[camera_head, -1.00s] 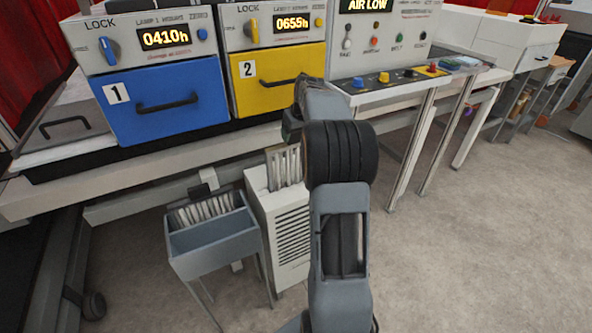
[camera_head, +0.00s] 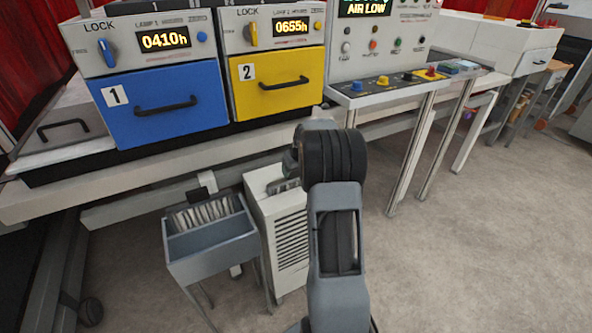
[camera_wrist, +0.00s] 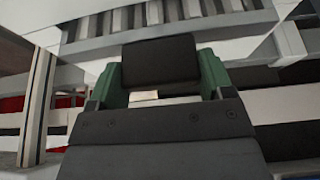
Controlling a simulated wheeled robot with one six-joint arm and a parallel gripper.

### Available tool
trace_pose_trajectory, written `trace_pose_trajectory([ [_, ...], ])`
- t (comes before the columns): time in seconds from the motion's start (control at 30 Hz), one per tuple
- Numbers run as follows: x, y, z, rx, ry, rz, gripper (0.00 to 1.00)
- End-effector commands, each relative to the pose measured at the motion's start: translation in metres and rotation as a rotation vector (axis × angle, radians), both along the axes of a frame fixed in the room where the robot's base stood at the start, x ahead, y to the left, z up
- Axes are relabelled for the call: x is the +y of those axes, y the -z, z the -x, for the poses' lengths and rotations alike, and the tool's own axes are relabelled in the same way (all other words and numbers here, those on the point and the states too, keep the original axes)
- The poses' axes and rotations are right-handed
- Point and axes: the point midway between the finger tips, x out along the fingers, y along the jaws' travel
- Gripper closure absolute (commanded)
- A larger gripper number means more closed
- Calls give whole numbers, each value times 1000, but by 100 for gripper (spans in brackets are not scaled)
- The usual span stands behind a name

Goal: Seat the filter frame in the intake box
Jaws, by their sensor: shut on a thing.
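The intake box (camera_head: 292,240) is the white cabinet with side louvres below the bench in the head view. The filter frame shows there as a short grey, ribbed strip (camera_head: 285,186) at the box's top; most of it is hidden, so I cannot tell how deep it sits. In the wrist view, a grey frame with pale pleats (camera_wrist: 150,14) spans the top. My gripper (camera_wrist: 160,62) has green fingers on either side of a dark block and is shut on the filter frame. My wrist hides the fingertips in the head view.
A grey bin (camera_head: 212,246) on legs, with a pleated filter (camera_head: 200,214) in it, stands just left of the box. The blue drawer (camera_head: 160,112) and yellow drawer (camera_head: 280,95) are above, over the bench edge. Floor at right is clear.

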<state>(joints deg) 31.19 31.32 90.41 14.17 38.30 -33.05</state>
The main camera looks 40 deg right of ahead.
Motion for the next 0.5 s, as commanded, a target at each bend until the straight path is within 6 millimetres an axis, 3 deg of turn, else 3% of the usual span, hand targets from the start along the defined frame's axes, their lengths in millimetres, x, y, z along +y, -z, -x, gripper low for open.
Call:
trace_pose_trajectory([
  [0.43,0,5,0,-2,0,1,75],
  [0.47,0,6,0,-1,1,0,25],
  [0.5,0,5,0,-1,1,0,21],
])
